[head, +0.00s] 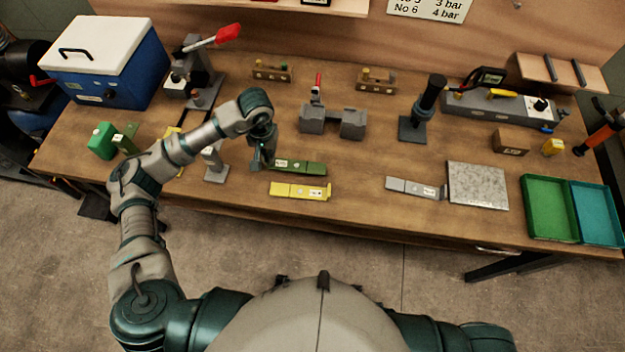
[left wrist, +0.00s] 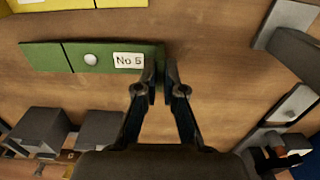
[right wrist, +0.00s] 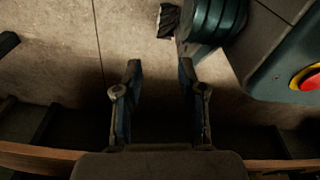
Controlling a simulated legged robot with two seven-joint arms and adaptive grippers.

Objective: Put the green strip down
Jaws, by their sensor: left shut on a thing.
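The green strip (head: 300,167) with a "No 5" label lies level at the front middle of the workbench, just behind a yellow strip (head: 300,191). My left gripper (head: 262,160) is at the left end of the green strip. In the left wrist view, the fingers (left wrist: 163,84) are shut on the labelled end of the green strip (left wrist: 85,58). Whether the strip touches the bench or hangs slightly above it, I cannot tell. My right gripper (right wrist: 160,85) is open and empty over the floor; it does not show in the head view.
A grey strip (head: 415,188) and a metal plate (head: 477,186) lie to the right, then a green tray (head: 549,236) and a teal tray (head: 604,242). A grey two-block fixture (head: 312,119) stands behind. Bare wood lies between the yellow and grey strips.

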